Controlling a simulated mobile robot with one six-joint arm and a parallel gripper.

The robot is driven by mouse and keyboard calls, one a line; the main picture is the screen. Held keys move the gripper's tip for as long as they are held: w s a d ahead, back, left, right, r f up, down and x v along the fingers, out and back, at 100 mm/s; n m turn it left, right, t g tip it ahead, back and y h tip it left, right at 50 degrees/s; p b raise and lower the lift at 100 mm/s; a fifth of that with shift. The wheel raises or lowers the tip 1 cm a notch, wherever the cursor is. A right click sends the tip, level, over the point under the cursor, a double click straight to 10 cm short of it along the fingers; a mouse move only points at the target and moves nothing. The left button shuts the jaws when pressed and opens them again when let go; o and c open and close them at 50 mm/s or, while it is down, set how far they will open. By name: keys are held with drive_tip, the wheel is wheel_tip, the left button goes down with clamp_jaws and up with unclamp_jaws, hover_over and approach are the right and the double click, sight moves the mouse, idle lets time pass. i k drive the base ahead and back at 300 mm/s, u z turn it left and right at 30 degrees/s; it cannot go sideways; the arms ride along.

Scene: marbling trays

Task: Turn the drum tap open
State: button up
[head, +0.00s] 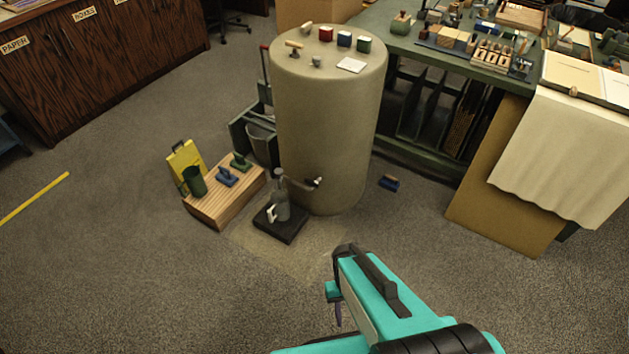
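The drum (325,125) is a tall beige cylinder standing on the floor near the middle of the head view. Its tap (314,182) sticks out low on the drum's front side. The tap is small here, and I cannot tell how its handle is turned. A grey bottle-like container (281,202) with a white tag stands on a dark block (290,230), left of the tap and below it. My gripper (338,312) is at the lower middle, in front of the drum and well apart from the tap. My teal arm hides most of it, so its opening does not show.
A wooden crate (232,202) with a green jug (195,181) and a yellow sign (185,158) stands left of the drum. A green workbench (411,157) stands behind right. Open carpet lies in front.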

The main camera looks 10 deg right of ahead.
sight(313, 183)
drive_tip(key=u, duration=0.45)
drive_tip(key=k, duration=0.9)
drive_tip(key=u, duration=1.05)
drive_tip(key=k, duration=0.55)
drive_tip(key=u, duration=0.15)
drive_tip(key=i, duration=0.55)
drive_tip(key=z, duration=0.65)
drive_tip(key=i, duration=1.2)
drive_tip(key=u, duration=0.15)
